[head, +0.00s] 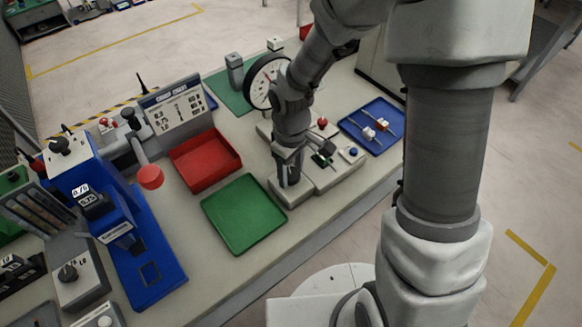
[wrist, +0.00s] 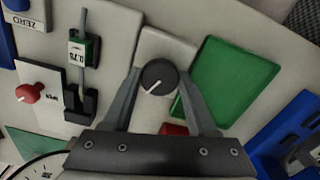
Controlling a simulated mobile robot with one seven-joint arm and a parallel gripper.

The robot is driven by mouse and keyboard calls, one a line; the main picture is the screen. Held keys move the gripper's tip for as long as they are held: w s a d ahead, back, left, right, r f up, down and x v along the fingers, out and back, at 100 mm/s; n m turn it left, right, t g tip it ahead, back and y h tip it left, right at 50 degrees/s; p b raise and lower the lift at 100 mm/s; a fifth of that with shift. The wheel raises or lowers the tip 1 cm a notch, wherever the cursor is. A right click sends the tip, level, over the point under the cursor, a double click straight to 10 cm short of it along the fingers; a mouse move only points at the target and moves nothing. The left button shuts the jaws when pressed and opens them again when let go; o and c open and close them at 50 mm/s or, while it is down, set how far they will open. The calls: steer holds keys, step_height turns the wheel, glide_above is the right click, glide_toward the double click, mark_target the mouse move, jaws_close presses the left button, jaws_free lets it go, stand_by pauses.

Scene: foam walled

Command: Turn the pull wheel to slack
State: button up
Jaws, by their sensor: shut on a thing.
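The pull wheel is a dark round knob (wrist: 158,76) with a white pointer line, on a light grey block of the tester. In the wrist view its line points to the lower left. My gripper (wrist: 160,80) has one finger on each side of the knob and is shut on it. In the head view my gripper (head: 290,172) is down at the front end of the tester and hides the wheel. The tester's round white dial (head: 264,83) stands behind, partly covered by my arm. A green tag marked 0.75 (wrist: 77,53) is on a lead beside the wheel.
A green tray (head: 244,214) and a red tray (head: 205,160) lie left of the tester. A blue tray (head: 372,128) with two small leads is to its right. A red knob (wrist: 28,93) is on the tester. A blue crimping station (head: 130,240) stands farther left.

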mark_target(291, 174)
steer(key=n+p, duration=0.1)
steer(key=n, duration=0.4)
steer(key=shift+p, duration=0.35)
stand_by(0.4)
steer(key=o, duration=1.4)
steer(key=shift+c, duration=0.2)
steer(key=shift+r, duration=0.15)
step_height(291, 174, up, 17)
steer(key=p, duration=0.2)
steer(key=shift+p, duration=0.4)
steer(key=shift+r, duration=0.1)
